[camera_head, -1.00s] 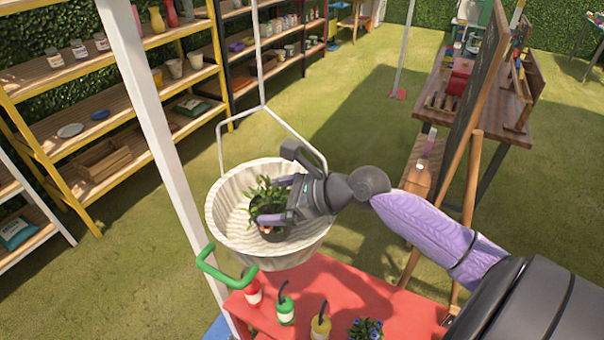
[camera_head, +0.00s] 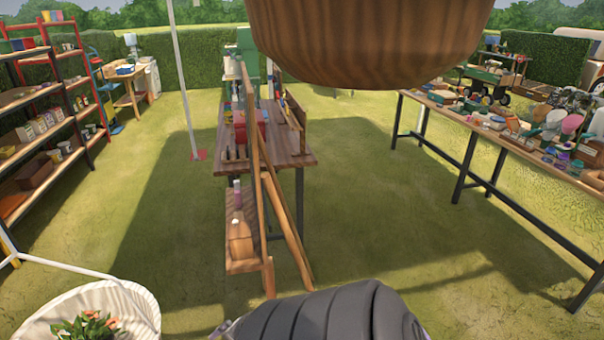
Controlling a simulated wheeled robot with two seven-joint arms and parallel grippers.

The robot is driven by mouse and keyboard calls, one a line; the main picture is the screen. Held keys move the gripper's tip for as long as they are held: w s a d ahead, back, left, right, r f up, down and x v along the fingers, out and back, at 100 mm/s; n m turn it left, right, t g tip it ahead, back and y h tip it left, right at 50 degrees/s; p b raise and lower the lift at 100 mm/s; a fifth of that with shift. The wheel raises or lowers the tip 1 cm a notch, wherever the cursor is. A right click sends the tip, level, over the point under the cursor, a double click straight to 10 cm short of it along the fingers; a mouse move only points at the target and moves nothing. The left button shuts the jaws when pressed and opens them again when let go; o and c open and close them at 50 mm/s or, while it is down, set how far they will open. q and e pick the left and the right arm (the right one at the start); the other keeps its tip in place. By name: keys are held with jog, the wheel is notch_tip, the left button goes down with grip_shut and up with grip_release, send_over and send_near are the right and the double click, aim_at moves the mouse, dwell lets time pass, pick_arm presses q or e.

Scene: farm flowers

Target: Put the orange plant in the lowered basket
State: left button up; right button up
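The white ribbed basket (camera_head: 142,309) hangs at the lower left, cut off by the bottom edge of the picture. The orange plant (camera_head: 88,326), green leaves with small orange flowers, is inside it; its lower part is out of the picture. A dark grey part of my arm shows at the bottom middle, to the right of the basket. Neither of my grippers is in view. No gripper shows at the visible part of the plant.
A large brown rounded vessel (camera_head: 370,40) fills the top right of the middle, close to me. A wooden table (camera_head: 290,150) with an easel stands ahead. A long cluttered table (camera_head: 450,115) is at right, shelves (camera_head: 40,130) at left. Grass between is open.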

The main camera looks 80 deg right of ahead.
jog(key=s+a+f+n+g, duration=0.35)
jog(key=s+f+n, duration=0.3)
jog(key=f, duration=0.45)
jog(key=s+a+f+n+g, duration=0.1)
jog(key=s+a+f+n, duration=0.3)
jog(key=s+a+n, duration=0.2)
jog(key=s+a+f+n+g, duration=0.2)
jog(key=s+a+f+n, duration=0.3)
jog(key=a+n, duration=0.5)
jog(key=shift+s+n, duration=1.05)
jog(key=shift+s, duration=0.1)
